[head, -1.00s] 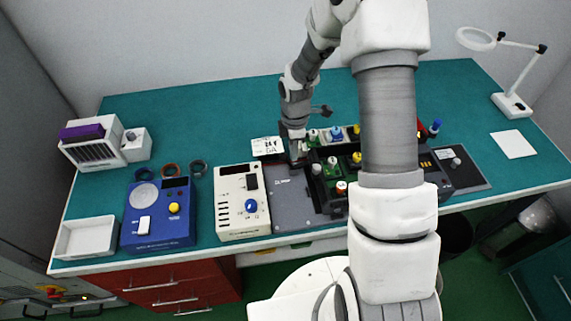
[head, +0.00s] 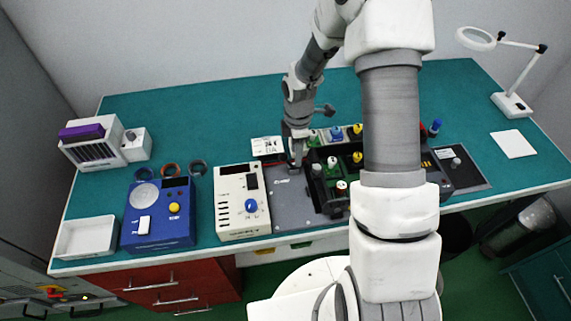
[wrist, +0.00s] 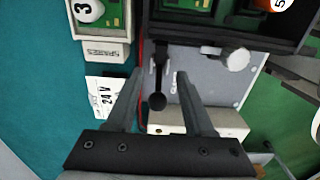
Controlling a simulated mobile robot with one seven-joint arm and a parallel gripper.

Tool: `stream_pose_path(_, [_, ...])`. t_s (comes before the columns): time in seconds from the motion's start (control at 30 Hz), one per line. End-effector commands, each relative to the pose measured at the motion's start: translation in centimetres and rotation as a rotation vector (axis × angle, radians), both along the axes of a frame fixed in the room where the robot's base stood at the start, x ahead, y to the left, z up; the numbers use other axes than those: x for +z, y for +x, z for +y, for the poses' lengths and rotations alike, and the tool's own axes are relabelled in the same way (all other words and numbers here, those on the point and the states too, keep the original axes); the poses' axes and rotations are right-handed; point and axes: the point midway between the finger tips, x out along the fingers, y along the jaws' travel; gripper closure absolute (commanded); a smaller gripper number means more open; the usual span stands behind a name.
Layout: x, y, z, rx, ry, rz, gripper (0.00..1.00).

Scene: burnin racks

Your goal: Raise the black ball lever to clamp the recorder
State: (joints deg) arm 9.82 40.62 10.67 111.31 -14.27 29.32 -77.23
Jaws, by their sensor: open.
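The black ball lever (wrist: 157,101) shows in the wrist view, with its dark arm running up the picture to a grey plate (wrist: 206,75). My gripper (wrist: 159,77) is open, with one finger on each side of the lever; I cannot tell whether either finger touches it. In the head view my gripper (head: 296,165) is low over the left part of the grey plate (head: 290,205), and the lever is too small to make out there. A second lever with a pale ball (wrist: 237,60) lies to the right. I cannot tell which part is the recorder.
A black rack (head: 322,190) with green boards stands right of the gripper, partly hidden by my arm. A cream box (head: 242,215) with a blue knob and a blue box (head: 157,230) stand left.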

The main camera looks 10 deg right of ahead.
Motion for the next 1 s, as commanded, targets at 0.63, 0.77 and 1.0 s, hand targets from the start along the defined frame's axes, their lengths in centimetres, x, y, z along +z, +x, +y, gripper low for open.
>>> stream_pose_path(0.63, [3.1, 0.0, 0.0, -0.001, 0.0, -0.001, 0.47])
stream_pose_path(0.77, [4.1, 0.0, 0.0, -0.001, 0.0, 0.0, 0.47])
stream_pose_path(1.0, [6.0, 0.0, 0.0, 0.0, 0.0, -0.001, 0.47])
